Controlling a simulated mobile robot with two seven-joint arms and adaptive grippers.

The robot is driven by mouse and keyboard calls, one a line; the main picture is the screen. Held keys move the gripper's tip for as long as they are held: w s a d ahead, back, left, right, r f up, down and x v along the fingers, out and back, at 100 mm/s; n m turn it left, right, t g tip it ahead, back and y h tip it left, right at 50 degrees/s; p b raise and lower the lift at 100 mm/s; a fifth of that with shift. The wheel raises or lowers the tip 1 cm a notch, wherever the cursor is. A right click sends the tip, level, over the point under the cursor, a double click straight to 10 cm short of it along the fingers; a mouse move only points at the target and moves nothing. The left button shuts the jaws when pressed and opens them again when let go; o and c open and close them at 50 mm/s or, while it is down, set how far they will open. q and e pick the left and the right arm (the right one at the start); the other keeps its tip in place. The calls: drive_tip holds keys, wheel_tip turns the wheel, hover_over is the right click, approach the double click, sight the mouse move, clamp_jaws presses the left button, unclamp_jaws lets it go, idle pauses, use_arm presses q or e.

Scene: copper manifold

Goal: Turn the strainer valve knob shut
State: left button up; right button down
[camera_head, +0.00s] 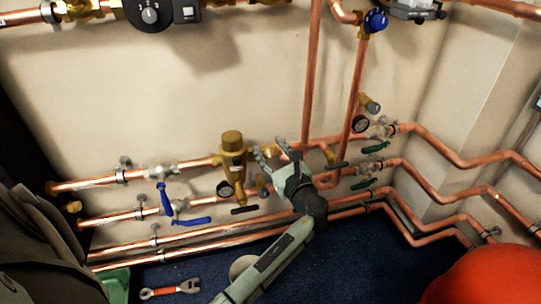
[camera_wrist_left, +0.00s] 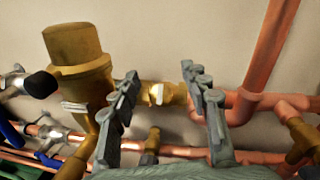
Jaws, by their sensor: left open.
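A brass valve body with a wide round cap (camera_head: 232,141) sits on the upper copper pipe, left of my left gripper. The capped body also shows at the left of the left wrist view (camera_wrist_left: 76,50). My left gripper (camera_head: 268,151) is open, with its fingers toward the wall. In the left wrist view, a brass fitting (camera_wrist_left: 158,93) on the pipe shows between the fingers; I see no firm grip on it. A small brass stem with a dark end (camera_wrist_left: 152,143) shows lower between the fingers. I cannot tell which part is the strainer valve knob. My right gripper is not in view.
Blue levers (camera_head: 190,221) are at left, green handles (camera_head: 364,184) at right. Copper pipes cross close around my gripper. A red-handled wrench (camera_head: 170,289) lies on the floor.

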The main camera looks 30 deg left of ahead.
use_arm(q)
wheel_tip(320, 180, up, 8)
drive_tip(key=shift+a, duration=0.1)
idle(0.6)
